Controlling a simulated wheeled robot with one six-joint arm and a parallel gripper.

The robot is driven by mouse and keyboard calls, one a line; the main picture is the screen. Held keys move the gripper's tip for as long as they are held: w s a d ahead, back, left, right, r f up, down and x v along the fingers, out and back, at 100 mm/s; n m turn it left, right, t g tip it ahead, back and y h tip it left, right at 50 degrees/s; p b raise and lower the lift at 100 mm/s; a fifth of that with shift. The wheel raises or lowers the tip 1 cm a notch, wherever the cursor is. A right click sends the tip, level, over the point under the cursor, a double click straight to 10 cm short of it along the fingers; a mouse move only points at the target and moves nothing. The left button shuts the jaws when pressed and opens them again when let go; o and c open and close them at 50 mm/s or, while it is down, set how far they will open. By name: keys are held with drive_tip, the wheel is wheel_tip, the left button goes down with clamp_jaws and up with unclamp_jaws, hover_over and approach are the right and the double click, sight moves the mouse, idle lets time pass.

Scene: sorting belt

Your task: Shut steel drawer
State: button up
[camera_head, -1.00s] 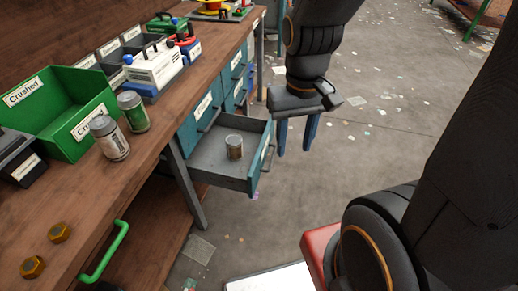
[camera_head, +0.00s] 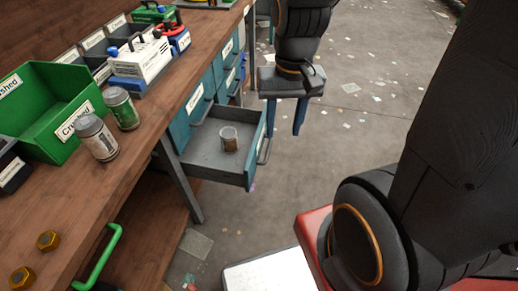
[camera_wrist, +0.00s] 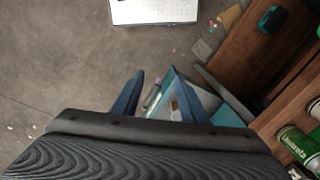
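The steel drawer (camera_head: 205,158) is pulled out from under the wooden workbench. It has a grey inside, a teal front and a grey bar handle (camera_head: 264,150). A small glass jar with brown contents (camera_head: 229,140) stands inside it. My gripper (camera_head: 284,131) hangs fingers-down just beyond the drawer's front, at the far right corner, and looks apart from it. Its two blue fingers are spread with nothing between them. In the wrist view, my gripper (camera_wrist: 160,76) is open and part of the drawer (camera_wrist: 207,97) shows between and right of the fingers.
Teal closed drawers (camera_head: 228,65) sit behind the open one. The workbench (camera_head: 150,125) carries a green crate (camera_head: 30,100), two cans and a white device (camera_head: 140,62). A table leg (camera_head: 180,180) stands beside the drawer.

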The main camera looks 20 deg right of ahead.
drive_tip(key=w+f+m+b, duration=0.1)
drive_tip(key=w+f+m, duration=0.2)
drive_tip(key=w+d+f+m+y+b, duration=0.1)
drive_tip(key=w+f+m, duration=0.1)
drive_tip(key=f+m, duration=0.1)
drive_tip(key=w+d+f+m+b, duration=0.1)
drive_tip(key=w+f+m, duration=0.2)
drive_tip(key=m, duration=0.1)
drive_tip(key=shift+w+m, duration=0.3)
clamp_jaws()
drive_tip(key=w+d+f+m+t+y+b, duration=0.1)
drive_tip(key=w+d+f+m+b, duration=0.25)
drive_tip(key=w+f+m, duration=0.5)
drive_tip(key=w+a+f+m+b, duration=0.2)
drive_tip(key=a+f+m, duration=0.1)
drive_tip(key=f, duration=0.7)
drive_tip(key=shift+a+f, duration=0.25)
drive_tip(key=shift+a, duration=0.55)
drive_tip(key=shift+w, duration=0.1)
